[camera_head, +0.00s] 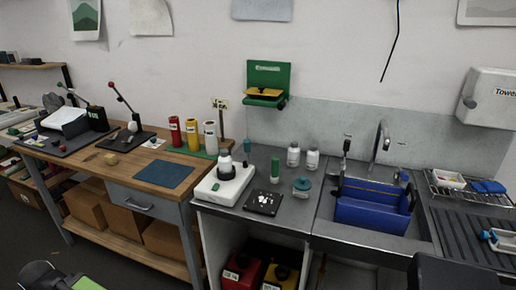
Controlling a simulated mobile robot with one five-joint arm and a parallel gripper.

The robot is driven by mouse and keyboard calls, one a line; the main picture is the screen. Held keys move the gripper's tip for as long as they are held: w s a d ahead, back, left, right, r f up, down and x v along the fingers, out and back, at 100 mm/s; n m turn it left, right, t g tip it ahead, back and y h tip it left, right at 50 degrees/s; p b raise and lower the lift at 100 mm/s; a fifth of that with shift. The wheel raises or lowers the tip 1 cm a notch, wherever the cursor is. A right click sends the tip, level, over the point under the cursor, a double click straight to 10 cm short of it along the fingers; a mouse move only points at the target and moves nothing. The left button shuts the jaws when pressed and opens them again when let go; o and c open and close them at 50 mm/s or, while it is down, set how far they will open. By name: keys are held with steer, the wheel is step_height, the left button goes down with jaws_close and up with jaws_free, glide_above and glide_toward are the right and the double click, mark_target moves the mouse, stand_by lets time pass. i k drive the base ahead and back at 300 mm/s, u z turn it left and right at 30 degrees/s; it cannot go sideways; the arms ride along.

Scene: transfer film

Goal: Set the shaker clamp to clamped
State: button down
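A white benchtop device (236,189), which looks like the shaker, sits at the left end of the grey counter. A small white vessel (225,171) with a dark top stands on it. My gripper is not recognisable in this view.
Beside the device are a black panel (264,202), a green bottle (275,170) and a teal-lidded jar (302,187). A blue basin (372,212) sits in the sink to the right. A wooden bench (100,160) adjoins on the left.

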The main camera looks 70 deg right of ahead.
mark_target(247, 143)
steer(key=u, duration=0.1)
steer(key=k, duration=0.2)
steer(key=z, duration=0.45)
steer(key=i, duration=1.45)
steer(key=u, duration=0.25)
